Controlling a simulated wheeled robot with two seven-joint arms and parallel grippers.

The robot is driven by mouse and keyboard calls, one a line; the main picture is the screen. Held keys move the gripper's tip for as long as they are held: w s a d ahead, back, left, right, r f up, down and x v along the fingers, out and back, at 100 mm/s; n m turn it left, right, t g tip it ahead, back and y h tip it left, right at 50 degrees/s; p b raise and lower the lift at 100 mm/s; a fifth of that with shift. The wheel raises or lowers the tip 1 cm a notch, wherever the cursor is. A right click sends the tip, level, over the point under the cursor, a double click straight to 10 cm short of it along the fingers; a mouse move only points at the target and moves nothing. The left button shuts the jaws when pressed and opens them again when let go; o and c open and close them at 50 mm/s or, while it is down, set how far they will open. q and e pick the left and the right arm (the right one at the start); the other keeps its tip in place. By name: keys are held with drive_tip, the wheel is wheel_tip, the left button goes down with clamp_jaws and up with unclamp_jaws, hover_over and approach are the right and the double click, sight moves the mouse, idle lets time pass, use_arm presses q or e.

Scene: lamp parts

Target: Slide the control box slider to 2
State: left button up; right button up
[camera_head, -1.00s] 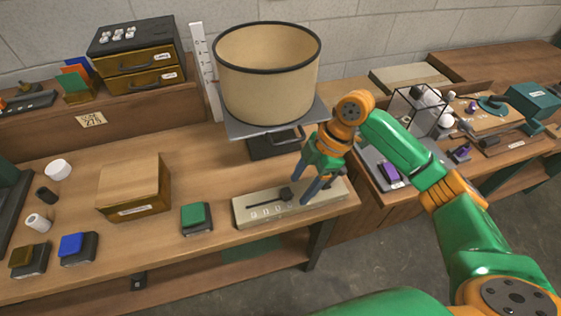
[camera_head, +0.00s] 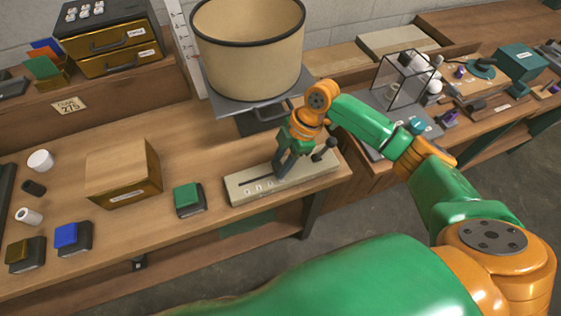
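The control box (camera_head: 238,197) is a long cream box at the front right of the wooden table, with a dark slot and small labels along its front. Its black slider knob (camera_head: 329,145) stands toward the right end of the box. My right gripper (camera_head: 283,172) points down over the middle of the box, to the left of the knob and apart from it. Its dark fingers look close together and I cannot tell if they are fully shut. They hide part of the slot and labels. My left gripper is not in view.
A green button (camera_head: 188,197) sits just left of the box, with a wooden block (camera_head: 122,170) beyond it. A large beige drum shade (camera_head: 248,48) stands behind the box. A glass case (camera_head: 403,78) is on the right table. The table's front edge is close to the box.

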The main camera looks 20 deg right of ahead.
clamp_jaws()
drive_tip(key=shift+a, duration=0.1)
idle(1.0)
